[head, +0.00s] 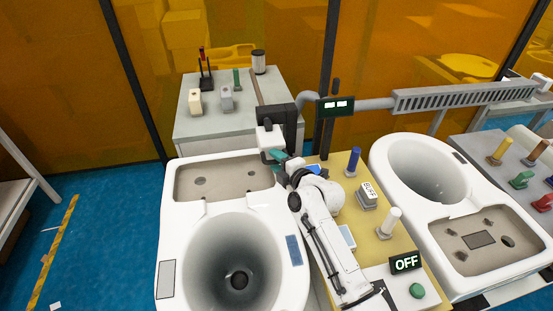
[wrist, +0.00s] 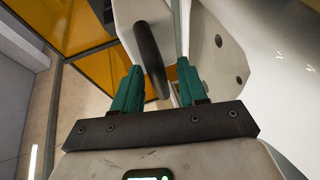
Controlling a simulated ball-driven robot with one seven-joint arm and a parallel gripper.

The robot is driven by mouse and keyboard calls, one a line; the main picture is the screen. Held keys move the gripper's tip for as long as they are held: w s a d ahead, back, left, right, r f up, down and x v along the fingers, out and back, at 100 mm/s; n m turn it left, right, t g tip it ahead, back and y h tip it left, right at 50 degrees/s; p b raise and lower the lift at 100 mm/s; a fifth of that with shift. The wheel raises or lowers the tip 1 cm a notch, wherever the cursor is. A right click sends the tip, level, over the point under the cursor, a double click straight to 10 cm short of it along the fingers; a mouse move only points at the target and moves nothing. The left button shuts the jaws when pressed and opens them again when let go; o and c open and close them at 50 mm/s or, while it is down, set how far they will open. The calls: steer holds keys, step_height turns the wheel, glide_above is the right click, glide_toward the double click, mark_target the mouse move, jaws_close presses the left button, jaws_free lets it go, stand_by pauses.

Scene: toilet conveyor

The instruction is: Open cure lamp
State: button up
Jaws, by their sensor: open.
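A black and white unit that looks like the cure lamp stands behind the toilet on the left, with a black housing (head: 277,117) and a white block (head: 269,137). My gripper (head: 275,157) is at the white block, above the rear deck of that toilet. In the wrist view my gripper (wrist: 158,82) has its teal fingers apart. A dark rounded bar, like a handle (wrist: 149,52), on a white body (wrist: 127,14) lies in the gap between the fingers. I cannot tell whether a finger touches it.
The left toilet (head: 181,240) stands below my gripper. A yellow-topped bench (head: 381,232) with a BUFF block (head: 368,195) and an OFF sign (head: 405,263) is to the right. A grey cabinet (head: 205,125) stands behind. A second toilet (head: 385,165) is farther right.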

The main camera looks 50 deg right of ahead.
steer(key=shift+w, duration=0.2)
steer(key=shift+c, duration=0.4)
jaws_close()
